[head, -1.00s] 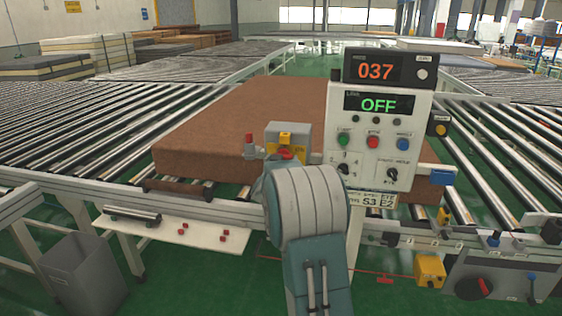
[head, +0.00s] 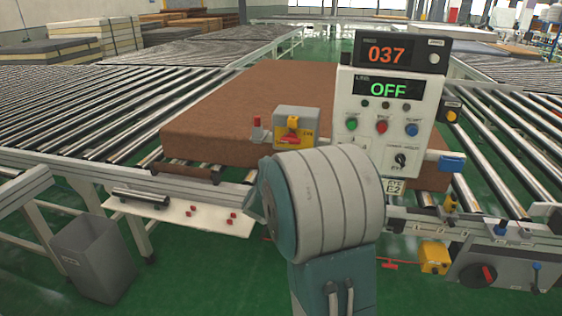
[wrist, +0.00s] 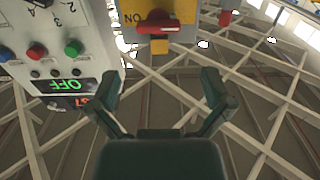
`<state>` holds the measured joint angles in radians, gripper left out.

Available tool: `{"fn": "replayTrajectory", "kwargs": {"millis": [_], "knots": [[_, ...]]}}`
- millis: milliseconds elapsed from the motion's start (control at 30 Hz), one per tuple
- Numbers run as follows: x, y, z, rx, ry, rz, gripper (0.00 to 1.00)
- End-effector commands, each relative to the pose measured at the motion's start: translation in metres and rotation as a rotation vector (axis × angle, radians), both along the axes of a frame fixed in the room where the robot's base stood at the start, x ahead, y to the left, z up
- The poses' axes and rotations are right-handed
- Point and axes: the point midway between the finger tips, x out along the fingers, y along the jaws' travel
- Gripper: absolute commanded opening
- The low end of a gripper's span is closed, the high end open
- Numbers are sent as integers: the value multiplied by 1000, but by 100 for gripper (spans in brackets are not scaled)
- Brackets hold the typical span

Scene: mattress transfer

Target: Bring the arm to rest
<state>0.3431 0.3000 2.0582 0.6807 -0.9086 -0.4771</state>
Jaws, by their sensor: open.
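My gripper (wrist: 163,108) shows in the wrist view with its two dark green fingers spread apart and nothing between them. That view is upside down, with the ceiling beams behind the fingers. The panel's displays read 037 and a green OFF. A yellow and grey switch box with a red handle (head: 292,124) stands left of the panel; its red handle (wrist: 158,22) also shows in the wrist view.
A brown mattress (head: 240,105) lies on the roller conveyor (head: 70,110) behind the panel. A shelf (head: 185,213) with small red parts sticks out at the front left. A grey bin (head: 93,258) stands on the green floor. A yellow box (head: 434,257) hangs at the front right.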

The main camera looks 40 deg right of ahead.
Motion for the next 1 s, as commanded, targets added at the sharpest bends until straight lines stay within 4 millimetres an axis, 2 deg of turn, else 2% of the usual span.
{"fn": "replayTrajectory", "kwargs": {"millis": [333, 467, 567, 633, 767, 867, 1000], "knots": [[0, 0, 0, 1, 1, 2, 100], [3, 19, 10, 34, 9, 69, 100], [3, 55, 22, 98, 41, 195, 100], [-2, 86, 30, 150, 80, 298, 100], [-21, 142, 38, 237, 177, 467, 100], [-45, 182, 39, 295, 270, 577, 100], [-92, 229, 36, 360, 420, 697, 100]]}}
